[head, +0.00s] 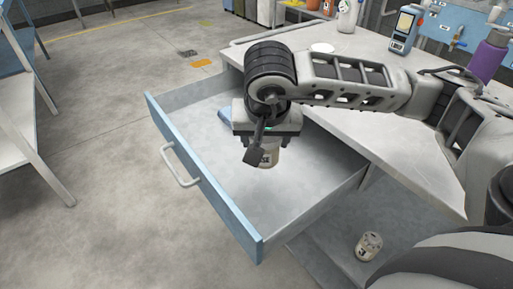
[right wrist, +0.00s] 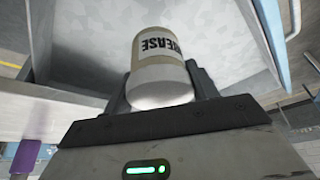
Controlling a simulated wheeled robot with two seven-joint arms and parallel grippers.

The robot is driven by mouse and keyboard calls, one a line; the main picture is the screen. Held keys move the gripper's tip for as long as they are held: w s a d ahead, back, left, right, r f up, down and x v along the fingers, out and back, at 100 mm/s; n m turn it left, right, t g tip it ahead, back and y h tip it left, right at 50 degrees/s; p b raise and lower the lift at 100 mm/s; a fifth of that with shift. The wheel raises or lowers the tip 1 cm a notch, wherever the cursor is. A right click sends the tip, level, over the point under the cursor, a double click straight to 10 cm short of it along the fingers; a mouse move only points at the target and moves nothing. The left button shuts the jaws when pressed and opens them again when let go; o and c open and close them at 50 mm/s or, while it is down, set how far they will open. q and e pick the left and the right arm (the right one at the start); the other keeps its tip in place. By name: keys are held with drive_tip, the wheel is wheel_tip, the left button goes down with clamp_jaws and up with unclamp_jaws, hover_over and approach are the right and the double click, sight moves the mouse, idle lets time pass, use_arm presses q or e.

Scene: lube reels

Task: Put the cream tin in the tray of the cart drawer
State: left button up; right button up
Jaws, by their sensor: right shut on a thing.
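The cream tin (head: 269,154) is in my right gripper (head: 265,143), over the open drawer of the cart. In the right wrist view the tin (right wrist: 160,62) shows a cream side with a dark "GREASE" label, between the two fingers. The gripper is shut on it and hides its upper part in the head view. I cannot tell whether its lower end touches the tray floor. The drawer's grey tray (head: 225,162) is pulled out, with a blue front (head: 203,178) and a pale handle. My left gripper is not in view.
A small blue item (head: 224,116) lies in the tray's back part. Another labelled tin (head: 368,246) stands on the cart's lower shelf. The worktop (head: 392,150) carries a handheld device (head: 404,32) and a purple bottle (head: 488,58). The tray's front part is clear.

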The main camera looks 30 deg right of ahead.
drive_tip(key=w+f, duration=0.1)
drive_tip(key=f, duration=0.1)
drive_tip(key=w+f, duration=0.2)
drive_tip(key=w+d+f, duration=0.1)
drive_tip(key=f, duration=0.1)
drive_tip(key=shift+w, duration=0.4)
wheel_tip(320, 180, down, 3)
drive_tip(key=shift+f, duration=0.2)
drive_tip(key=o, duration=1.1)
drive_tip(key=shift+r, duration=0.15)
